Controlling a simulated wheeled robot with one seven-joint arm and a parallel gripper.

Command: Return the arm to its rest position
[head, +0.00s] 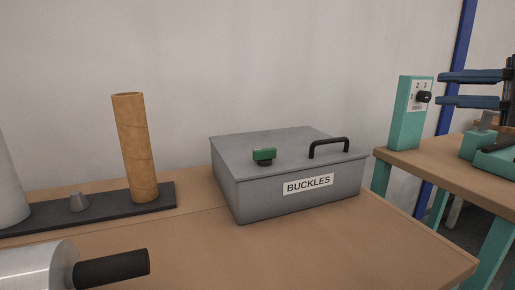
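My gripper is not in the head view, and none of my arm can be made out for sure. A grey lidded box labelled BUCKLES (290,200) stands on the wooden table (330,250). Its lid is shut and carries a black handle (329,147) and a green knob-like piece (264,156). A brown cardboard tube (136,150) stands upright on a dark base strip (100,212) at the left.
A silver cylinder with a black grip (110,269) lies at the lower left edge. A white roll (8,180) is cut off at the left. A second bench (445,172) at the right holds a green dial post (409,115).

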